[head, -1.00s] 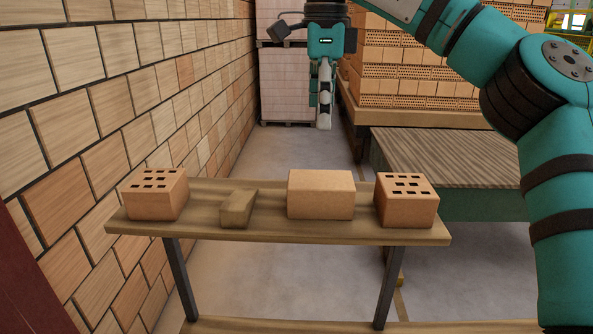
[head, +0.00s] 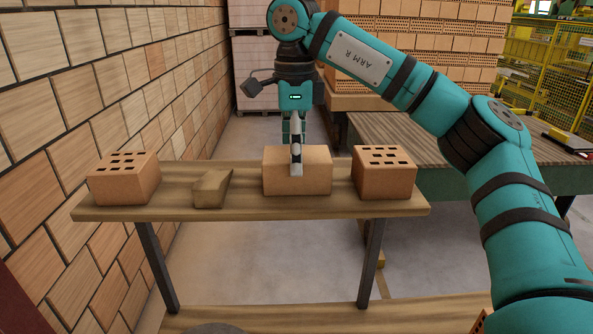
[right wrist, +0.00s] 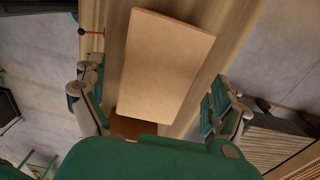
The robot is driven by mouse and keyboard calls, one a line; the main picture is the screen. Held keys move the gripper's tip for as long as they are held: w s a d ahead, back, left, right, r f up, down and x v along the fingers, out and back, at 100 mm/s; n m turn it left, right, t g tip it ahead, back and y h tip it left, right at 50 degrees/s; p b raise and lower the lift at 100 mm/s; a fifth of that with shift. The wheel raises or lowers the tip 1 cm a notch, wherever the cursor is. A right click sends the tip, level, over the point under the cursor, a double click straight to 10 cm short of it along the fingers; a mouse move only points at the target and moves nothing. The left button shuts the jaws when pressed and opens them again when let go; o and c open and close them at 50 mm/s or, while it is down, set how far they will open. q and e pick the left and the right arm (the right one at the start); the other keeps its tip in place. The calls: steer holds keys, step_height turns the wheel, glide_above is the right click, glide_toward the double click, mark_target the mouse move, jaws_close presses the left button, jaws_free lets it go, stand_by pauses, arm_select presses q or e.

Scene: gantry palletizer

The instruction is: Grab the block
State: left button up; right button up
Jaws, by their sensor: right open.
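A plain, solid orange block (head: 318,177) lies on a narrow wooden bench (head: 250,209), right of its middle. My right gripper (head: 296,168) points down at it, its fingers overlapping the block's face in the head view. In the right wrist view the block's broad top (right wrist: 165,65) lies between the spread fingers of my right gripper (right wrist: 153,88). The gripper is open, with gaps to the block on both sides. Whether the fingertips reach below its top I cannot tell. My left gripper is not in view.
Perforated bricks stand at the bench's left end (head: 122,180) and right end (head: 385,176), the right one close to the block. A small brown wedge-shaped piece (head: 212,188) lies left of the block. A brick wall (head: 95,90) runs along the left; a table (head: 430,150) stands behind.

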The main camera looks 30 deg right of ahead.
step_height(320, 180, down, 4)
steer(key=shift+s+d+f+p, duration=0.15)
steer(key=shift+f+p, duration=0.05)
steer(key=shift+p, duration=0.3)
steer(key=shift+c, duration=0.4)
steer(key=shift+c, duration=1.1)
steer(key=c, duration=1.3)
steer(key=shift+r, duration=0.2)
steer(key=shift+c, duration=0.3)
